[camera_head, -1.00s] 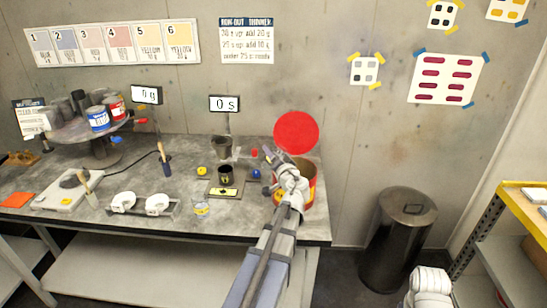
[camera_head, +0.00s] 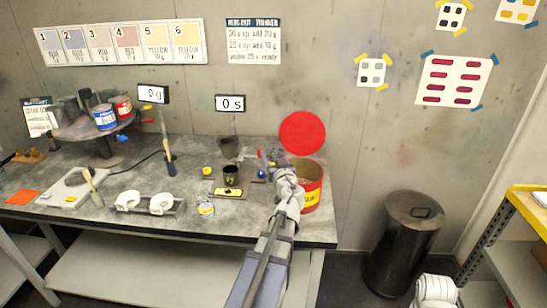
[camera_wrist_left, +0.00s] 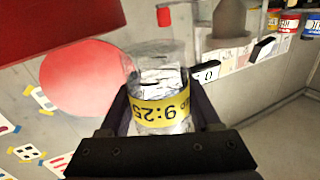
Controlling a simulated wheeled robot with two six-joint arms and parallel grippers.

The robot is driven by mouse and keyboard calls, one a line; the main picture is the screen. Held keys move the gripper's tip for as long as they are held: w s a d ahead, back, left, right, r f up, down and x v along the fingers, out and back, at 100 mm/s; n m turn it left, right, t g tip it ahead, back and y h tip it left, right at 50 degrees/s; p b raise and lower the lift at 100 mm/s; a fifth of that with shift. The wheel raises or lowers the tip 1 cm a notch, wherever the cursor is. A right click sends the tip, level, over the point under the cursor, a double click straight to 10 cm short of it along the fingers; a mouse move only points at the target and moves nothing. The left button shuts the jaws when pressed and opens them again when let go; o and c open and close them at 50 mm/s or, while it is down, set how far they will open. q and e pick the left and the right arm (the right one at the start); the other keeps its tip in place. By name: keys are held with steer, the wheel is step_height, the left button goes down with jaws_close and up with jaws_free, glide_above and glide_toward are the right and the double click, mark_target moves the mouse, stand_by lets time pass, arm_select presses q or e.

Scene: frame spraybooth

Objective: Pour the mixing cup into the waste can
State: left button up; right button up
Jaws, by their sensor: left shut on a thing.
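The mixing cup (camera_wrist_left: 162,85), clear with a yellow band marked 9:25, sits between the fingers of my left gripper (camera_wrist_left: 165,110). The wrist view is turned roughly upside down, and the cup looks well tipped over. I cannot tell whether anything is flowing out. In the head view my left gripper (camera_head: 272,166) is just left of the waste can, near its rim; the cup is not clear there. The waste can (camera_head: 312,190) is red with a yellow label and stands at the bench's right end. Its round red lid (camera_head: 302,132) stands raised behind. My right gripper is not in view.
A turntable with paint cans (camera_head: 105,118) is at the back left. A black bin (camera_head: 403,245) stands on the floor right of the bench.

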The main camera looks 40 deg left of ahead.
mark_target(273, 146)
arm_select(q)
steer(key=shift+r, duration=0.1)
step_height(273, 146, up, 4)
steer(key=p, duration=0.4)
stand_by(0.5)
